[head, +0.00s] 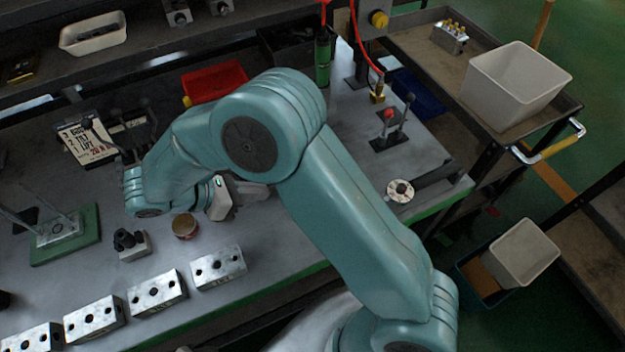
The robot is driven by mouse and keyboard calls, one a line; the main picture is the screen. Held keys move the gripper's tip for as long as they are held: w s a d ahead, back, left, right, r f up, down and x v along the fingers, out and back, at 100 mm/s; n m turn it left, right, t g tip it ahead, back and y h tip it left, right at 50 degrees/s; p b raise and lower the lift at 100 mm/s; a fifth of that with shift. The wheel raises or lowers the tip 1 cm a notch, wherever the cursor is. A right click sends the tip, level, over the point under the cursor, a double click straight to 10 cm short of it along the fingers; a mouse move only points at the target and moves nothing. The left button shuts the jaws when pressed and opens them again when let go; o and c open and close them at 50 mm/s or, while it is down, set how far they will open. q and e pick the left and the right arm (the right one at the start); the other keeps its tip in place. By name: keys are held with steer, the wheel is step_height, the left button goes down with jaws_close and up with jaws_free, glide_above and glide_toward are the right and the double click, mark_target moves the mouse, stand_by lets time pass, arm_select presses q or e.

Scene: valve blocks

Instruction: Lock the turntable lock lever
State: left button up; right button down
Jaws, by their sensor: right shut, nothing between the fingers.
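My right arm comes in from the lower right and bends back over the bench. Its pale grey gripper (248,190) is low over the middle of the bench, partly hidden behind my own arm. It is shut and holds nothing. No turntable or lock lever shows clearly; my arm covers part of the bench middle. My left gripper is not in view.
Metal valve blocks (157,292) line the front edge. A brown round tin (185,227) and a small block with black knobs (131,244) are left of the gripper. A red bin (215,80) and green bottle (323,58) stand behind. A round flange (399,191) lies right.

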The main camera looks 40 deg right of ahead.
steer(key=x, duration=1.1)
steer(key=shift+d+p, duration=0.15)
steer(key=shift+p, duration=0.25)
steer(key=d, duration=0.2)
steer(key=s+d+p, duration=0.1)
steer(key=d, duration=0.1)
steer(key=shift+s+r, duration=0.15)
steer(key=shift+r, duration=0.05)
steer(key=shift+a, duration=0.1)
